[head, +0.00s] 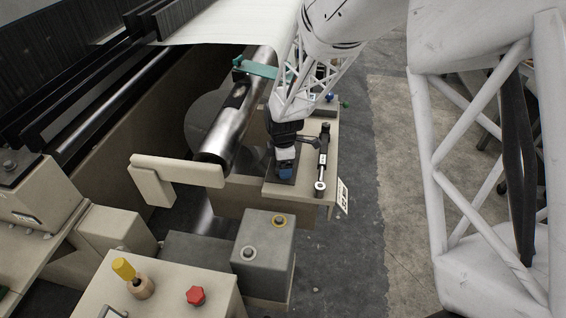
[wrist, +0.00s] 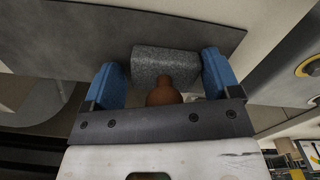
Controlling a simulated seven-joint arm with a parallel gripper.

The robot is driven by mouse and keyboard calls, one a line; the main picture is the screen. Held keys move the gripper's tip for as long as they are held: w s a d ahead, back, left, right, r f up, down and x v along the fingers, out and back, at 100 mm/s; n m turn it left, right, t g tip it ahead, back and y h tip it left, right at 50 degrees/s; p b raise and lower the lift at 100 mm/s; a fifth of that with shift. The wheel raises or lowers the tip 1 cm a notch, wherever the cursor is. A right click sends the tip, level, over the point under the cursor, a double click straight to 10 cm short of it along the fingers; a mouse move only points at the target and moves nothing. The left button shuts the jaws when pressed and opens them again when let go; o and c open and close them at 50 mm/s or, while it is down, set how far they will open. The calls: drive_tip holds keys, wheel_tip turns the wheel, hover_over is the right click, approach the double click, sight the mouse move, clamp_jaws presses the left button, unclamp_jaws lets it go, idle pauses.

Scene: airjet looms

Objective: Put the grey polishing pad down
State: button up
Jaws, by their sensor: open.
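The grey polishing pad (wrist: 165,62) is a speckled block with a brown rounded handle (wrist: 167,94). In the wrist view it lies at or against a dark flat sheet (wrist: 60,55), between the two blue fingers. My gripper (wrist: 162,78) is open around the pad, with a narrow gap visible at the right finger. In the head view my gripper (head: 285,168) points down at the beige side table, over the dark sheet (head: 272,178). The pad cannot be made out clearly there, behind the fingers.
A black and silver cylinder tool (head: 322,160) lies just right of my gripper on the beige table (head: 305,200). A shiny roller (head: 225,125) and a beige bar (head: 185,168) are to the left. A grey button box (head: 263,255) stands in front.

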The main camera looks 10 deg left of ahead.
drive_tip(key=shift+s+d+f, duration=0.2)
drive_tip(key=shift+s+f, duration=0.35)
drive_tip(key=shift+f, duration=0.15)
drive_tip(key=r, duration=1.3)
drive_tip(key=shift+w+a+r, duration=0.1)
drive_tip(key=shift+w+r, duration=0.1)
drive_tip(key=shift+w, duration=0.15)
drive_tip(key=shift+r, duration=0.15)
